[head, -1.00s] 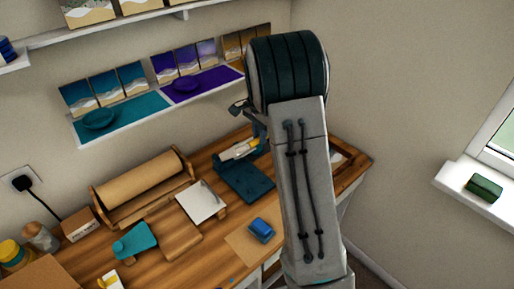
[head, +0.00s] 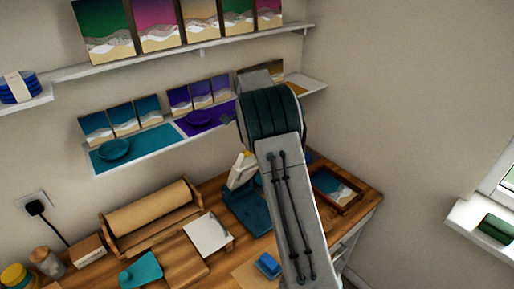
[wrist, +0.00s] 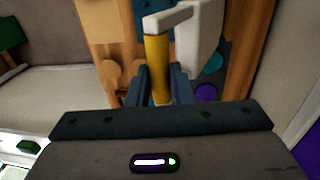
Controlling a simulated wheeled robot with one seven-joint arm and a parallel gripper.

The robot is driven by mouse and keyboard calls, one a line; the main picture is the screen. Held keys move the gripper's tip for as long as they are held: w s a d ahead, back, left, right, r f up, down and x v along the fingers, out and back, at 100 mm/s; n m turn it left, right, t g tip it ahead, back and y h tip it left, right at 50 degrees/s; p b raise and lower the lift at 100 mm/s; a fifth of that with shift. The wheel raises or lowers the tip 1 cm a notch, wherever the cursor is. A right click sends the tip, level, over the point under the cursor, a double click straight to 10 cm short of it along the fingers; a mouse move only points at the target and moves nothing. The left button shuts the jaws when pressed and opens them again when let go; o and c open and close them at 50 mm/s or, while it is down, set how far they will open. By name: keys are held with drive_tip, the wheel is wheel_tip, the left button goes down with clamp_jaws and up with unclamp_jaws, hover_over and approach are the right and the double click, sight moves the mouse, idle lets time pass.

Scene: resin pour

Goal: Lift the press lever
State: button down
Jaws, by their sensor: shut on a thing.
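The press has a teal base (head: 240,209) on the wooden bench and a pale lever (head: 240,172) that slants steeply up from it. In the wrist view the lever's yellow grip (wrist: 157,62) hangs from a white crossbar (wrist: 168,20). My gripper (wrist: 161,88) has its two dark fingers on either side of the yellow grip and is shut on it. In the head view my arm hides the gripper and part of the press.
A blue block (head: 267,266) lies in front of the press, and a framed panel (head: 337,188) lies to its right. A white board (head: 208,235) and a paper roll (head: 150,207) are to the left. A shelf with a teal dish (head: 115,149) is above the bench.

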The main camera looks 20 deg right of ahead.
drive_tip(key=shift+a+f, duration=0.3)
drive_tip(key=shift+f, duration=0.2)
drive_tip(key=c, duration=1.6)
unclamp_jaws()
drive_tip(key=shift+c, duration=0.2)
drive_tip(key=o, duration=0.3)
drive_tip(key=shift+w+f, duration=0.15)
drive_tip(key=shift+w, duration=0.1)
drive_tip(key=shift+o, duration=0.2)
drive_tip(key=shift+d+r, duration=0.2)
drive_tip(key=shift+r, duration=0.1)
drive_tip(key=shift+w+r, duration=0.1)
wheel_tip(320, 180, up, 13)
drive_tip(key=w+b, duration=0.1)
drive_tip(key=shift+w+a+r, duration=0.15)
drive_tip(key=shift+a+r, duration=0.05)
drive_tip(key=shift+a, duration=0.15)
